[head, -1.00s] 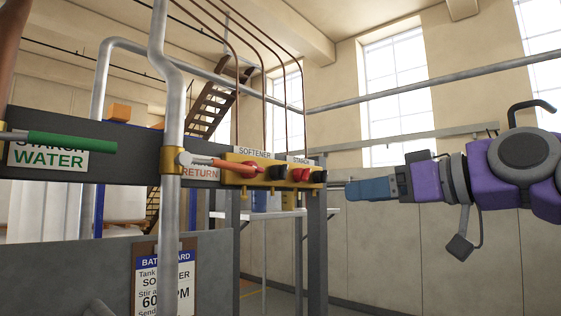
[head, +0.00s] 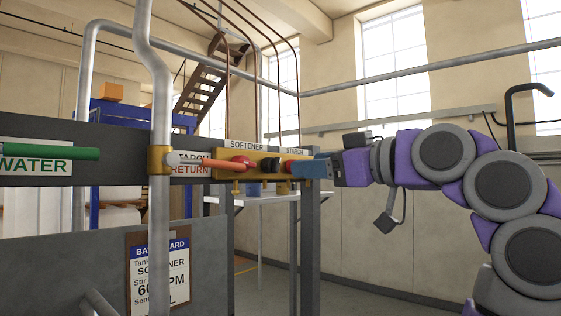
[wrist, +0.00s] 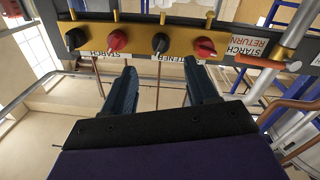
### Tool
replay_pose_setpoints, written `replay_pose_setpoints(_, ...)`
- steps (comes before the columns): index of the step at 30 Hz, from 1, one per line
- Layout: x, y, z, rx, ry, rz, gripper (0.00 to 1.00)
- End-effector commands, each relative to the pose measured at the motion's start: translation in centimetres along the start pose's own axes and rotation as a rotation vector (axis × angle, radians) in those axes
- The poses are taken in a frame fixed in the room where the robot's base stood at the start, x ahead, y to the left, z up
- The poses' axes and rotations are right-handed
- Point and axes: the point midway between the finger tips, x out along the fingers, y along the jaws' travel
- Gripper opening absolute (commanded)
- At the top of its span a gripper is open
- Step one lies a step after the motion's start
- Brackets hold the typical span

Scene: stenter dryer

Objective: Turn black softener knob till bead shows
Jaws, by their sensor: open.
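The black softener knob (head: 268,165) sits on a yellow valve block (head: 235,175), right of a red knob (head: 241,162), below the SOFTENER label. In the wrist view, where the labels are upside down, the black softener knob (wrist: 160,43) lies ahead of the gap between my fingers, with a red knob (wrist: 205,47) to its right. My gripper (wrist: 163,75) is open and empty, apart from the knob. In the head view my gripper (head: 296,169) is at the block's right end and covers most of the starch knobs. I see no bead.
The starch pair, a black knob (wrist: 75,39) and a red knob (wrist: 117,41), is left in the wrist view. An orange-handled lever (head: 210,162) and a vertical grey pipe (head: 162,110) stand left of the block. Thin copper pipes rise behind it.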

Motion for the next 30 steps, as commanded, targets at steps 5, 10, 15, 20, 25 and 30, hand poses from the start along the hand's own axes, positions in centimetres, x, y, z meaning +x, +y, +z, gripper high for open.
replay_pose_setpoints(5,3.7,0.1,-0.1,0.001,-0.003,-0.002,0.58)
replay_pose_setpoints(10,6.4,0.0,-0.1,0.000,-0.002,-0.002,0.58)
replay_pose_setpoints(15,8.1,-0.1,-0.1,0.000,-0.002,0.000,0.58)
replay_pose_setpoints(20,8.6,-0.1,0.0,0.000,0.000,0.000,0.58)
replay_pose_setpoints(25,8.6,-0.1,0.0,0.000,0.000,0.001,0.58)
replay_pose_setpoints(30,8.6,-0.1,0.0,0.000,0.000,0.001,0.47)
